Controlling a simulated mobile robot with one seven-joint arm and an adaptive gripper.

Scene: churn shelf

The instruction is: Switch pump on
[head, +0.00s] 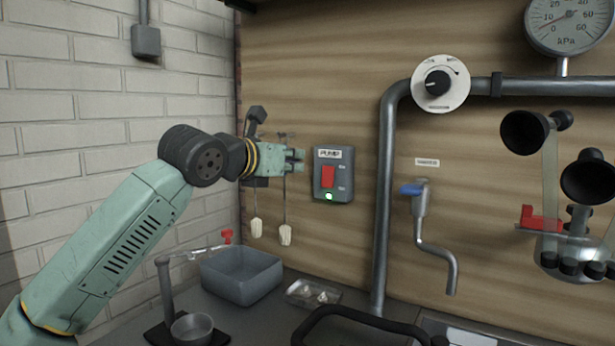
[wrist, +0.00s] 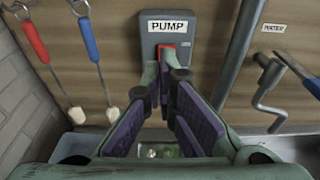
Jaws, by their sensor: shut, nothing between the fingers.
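The pump switch is a grey wall box (head: 346,184) labelled PUMP with a red rocker (head: 328,177). A green light (head: 329,197) glows below the rocker in the head view. My gripper (head: 301,160) is shut and empty, just left of the box in that view. In the wrist view the fingertips (wrist: 165,73) lie in front of the lower part of the red rocker (wrist: 183,48), under the PUMP label on the box (wrist: 203,24). They hide the light there. I cannot tell whether they touch the rocker.
Brushes (head: 285,234) hang on the wall behind my gripper. A grey basin (head: 241,274) and a small tray (head: 313,294) are below. A vertical pipe (head: 383,200) and a blue-handled water tap (head: 420,205) stand right of the box. A brick wall is at left.

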